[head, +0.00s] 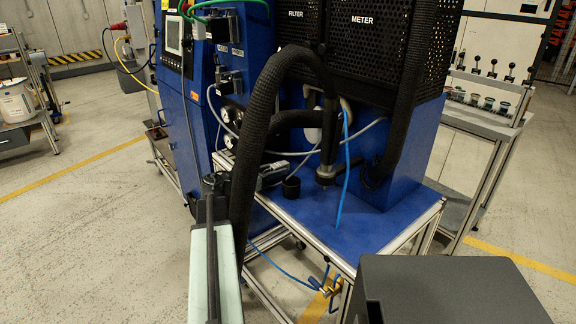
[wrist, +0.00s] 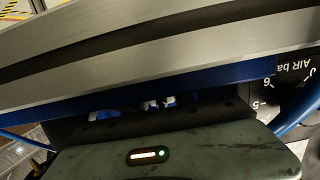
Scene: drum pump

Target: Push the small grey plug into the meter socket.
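The black mesh box labelled METER (head: 362,20) stands at the upper right of the blue machine in the head view. I cannot make out a meter socket. My gripper (head: 272,172) is at the end of my arm, left of the blue table top, partly behind a thick black hose. Its fingertips are too small and dark there to judge. In the wrist view a dark grey housing with a lit strip fills the bottom, and a broad grey metal part crosses close in front. I cannot pick out the small grey plug in either view.
A pressure gauge (wrist: 295,90) shows at the wrist view's right. A lever-topped bench (head: 490,115) stands at right.

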